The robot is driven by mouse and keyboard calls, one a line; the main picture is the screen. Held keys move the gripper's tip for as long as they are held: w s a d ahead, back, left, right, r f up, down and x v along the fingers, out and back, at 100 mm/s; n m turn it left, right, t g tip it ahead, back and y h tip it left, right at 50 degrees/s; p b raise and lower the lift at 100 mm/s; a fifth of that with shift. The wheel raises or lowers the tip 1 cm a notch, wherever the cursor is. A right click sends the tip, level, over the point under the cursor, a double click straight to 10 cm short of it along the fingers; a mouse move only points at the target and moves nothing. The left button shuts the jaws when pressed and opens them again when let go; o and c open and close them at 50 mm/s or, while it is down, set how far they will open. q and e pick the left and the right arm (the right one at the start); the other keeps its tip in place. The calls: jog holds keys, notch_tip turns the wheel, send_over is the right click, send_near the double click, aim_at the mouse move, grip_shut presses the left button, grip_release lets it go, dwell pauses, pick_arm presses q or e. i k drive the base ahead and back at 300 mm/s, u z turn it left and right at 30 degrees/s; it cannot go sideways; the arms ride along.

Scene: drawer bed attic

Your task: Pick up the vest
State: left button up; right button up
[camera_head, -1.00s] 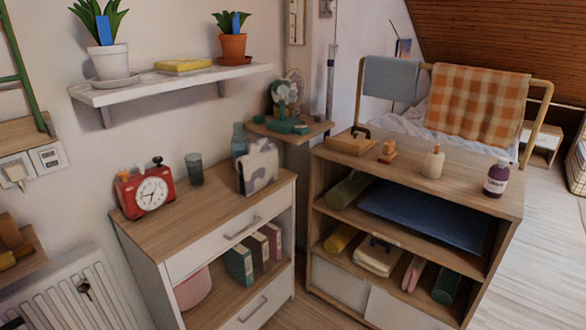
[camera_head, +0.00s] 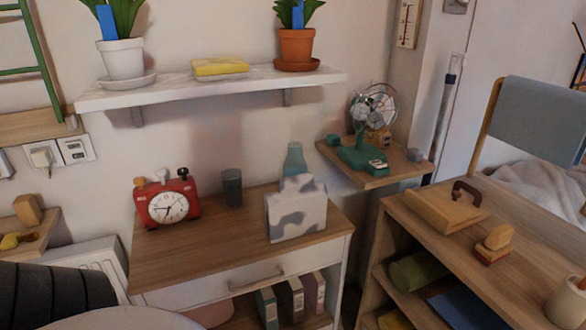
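I cannot make out anything clearly recognisable as a vest. A plain grey-blue cloth (camera_head: 543,118) hangs over a wooden rail at the right edge; I cannot tell what kind of cloth it is. A grey-and-white patterned object (camera_head: 297,210) stands upright on the wooden-topped drawer cabinet (camera_head: 190,262). Neither of my grippers shows. A dark ribbed part and a pale rounded part, likely mine, cover the lower left corner.
A red alarm clock (camera_head: 167,204) and dark cup (camera_head: 232,187) stand on the cabinet. A fan (camera_head: 373,108) sits on a corner shelf. The open shelf unit (camera_head: 505,232) at right holds a wooden box (camera_head: 446,207) and stamp (camera_head: 495,244). Potted plants stand on the wall shelf (camera_head: 205,92).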

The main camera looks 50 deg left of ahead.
aim_at(298, 208)
jog(key=u, duration=0.9)
jog(key=i, duration=0.9)
jog(key=u, duration=0.95)
